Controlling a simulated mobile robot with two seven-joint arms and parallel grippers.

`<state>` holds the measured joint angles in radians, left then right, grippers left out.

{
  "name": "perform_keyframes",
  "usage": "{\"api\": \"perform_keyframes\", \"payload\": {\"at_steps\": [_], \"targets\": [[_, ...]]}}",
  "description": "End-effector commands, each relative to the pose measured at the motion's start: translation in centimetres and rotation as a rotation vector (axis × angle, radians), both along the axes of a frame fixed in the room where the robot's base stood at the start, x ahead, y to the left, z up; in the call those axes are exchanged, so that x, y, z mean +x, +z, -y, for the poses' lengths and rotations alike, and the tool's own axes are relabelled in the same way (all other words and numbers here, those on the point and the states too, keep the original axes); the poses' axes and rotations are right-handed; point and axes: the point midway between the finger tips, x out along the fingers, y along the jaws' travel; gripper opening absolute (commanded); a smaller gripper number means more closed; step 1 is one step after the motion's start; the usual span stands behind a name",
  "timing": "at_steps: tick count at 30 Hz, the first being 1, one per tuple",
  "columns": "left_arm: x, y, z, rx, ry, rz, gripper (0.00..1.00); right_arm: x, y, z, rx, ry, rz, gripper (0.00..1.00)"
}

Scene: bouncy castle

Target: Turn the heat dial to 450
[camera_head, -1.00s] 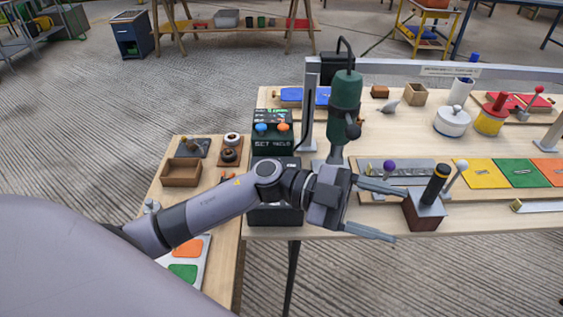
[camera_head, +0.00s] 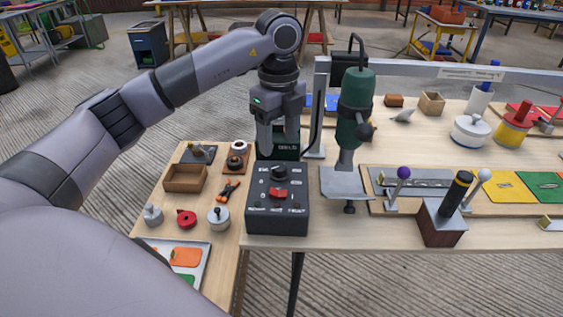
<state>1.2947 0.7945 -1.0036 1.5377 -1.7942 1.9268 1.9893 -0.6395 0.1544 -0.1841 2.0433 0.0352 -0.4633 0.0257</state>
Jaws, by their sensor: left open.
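A dark control box (camera_head: 264,226) stands at the front left of the workbench. On its sloped top are a black round dial (camera_head: 279,172) and, below it, a red switch (camera_head: 277,194). Small white marks surround them, too small to read. My left gripper (camera_head: 278,150) points down just above and behind the dial, its two fingers apart and empty. It appears not to touch the dial. A second dark green box (camera_head: 290,153) stands behind, mostly hidden by the gripper. My right gripper does not show.
A green drill press (camera_head: 356,105) stands right of the box, its grey table (camera_head: 346,183) close by. A wooden block with a black handle (camera_head: 441,222) is farther right. Left are a wooden tray (camera_head: 186,179), orange-handled pliers (camera_head: 229,190) and small weights.

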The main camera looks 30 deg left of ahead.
Motion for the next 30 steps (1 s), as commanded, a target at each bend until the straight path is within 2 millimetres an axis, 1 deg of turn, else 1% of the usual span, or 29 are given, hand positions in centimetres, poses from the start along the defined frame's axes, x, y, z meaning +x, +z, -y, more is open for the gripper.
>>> {"api": "perform_keyframes", "payload": {"at_steps": [1, 6, 9, 12, 16, 23, 24, 26, 27, 28, 30], "targets": [[-0.1, -0.9, 0.0, 0.0, -0.001, -0.004, 0.6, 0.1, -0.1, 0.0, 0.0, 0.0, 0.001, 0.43], [-0.1, -3.6, 0.1, -0.002, -0.004, -0.006, 0.6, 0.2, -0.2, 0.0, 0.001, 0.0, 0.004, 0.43], [-0.1, -5.0, 0.1, -0.003, -0.005, -0.005, 0.6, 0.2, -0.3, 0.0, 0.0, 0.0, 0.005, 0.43], [-0.1, -5.9, 0.1, -0.004, -0.006, -0.003, 0.6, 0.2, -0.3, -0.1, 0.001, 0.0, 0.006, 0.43], [-0.1, -6.5, 0.1, -0.004, -0.006, -0.002, 0.6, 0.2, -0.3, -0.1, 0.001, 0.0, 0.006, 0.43], [0.0, -6.5, 0.1, -0.005, -0.007, -0.001, 0.6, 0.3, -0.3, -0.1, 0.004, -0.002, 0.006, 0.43], [0.0, -6.5, 0.1, -0.005, -0.007, -0.001, 0.47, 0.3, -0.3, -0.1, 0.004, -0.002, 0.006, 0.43], [0.0, -6.5, 0.1, -0.005, -0.007, -0.001, 0.28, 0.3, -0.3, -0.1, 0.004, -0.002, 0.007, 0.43], [0.0, -6.5, 0.1, -0.005, -0.007, -0.001, 0.15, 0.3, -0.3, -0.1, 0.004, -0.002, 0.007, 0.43], [0.0, -6.5, 0.1, -0.005, -0.007, -0.001, 0.05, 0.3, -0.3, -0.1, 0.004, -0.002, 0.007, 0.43], [-0.1, -6.5, 0.2, -0.006, -0.007, -0.001, 0.04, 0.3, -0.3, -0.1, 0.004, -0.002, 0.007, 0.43]]}}
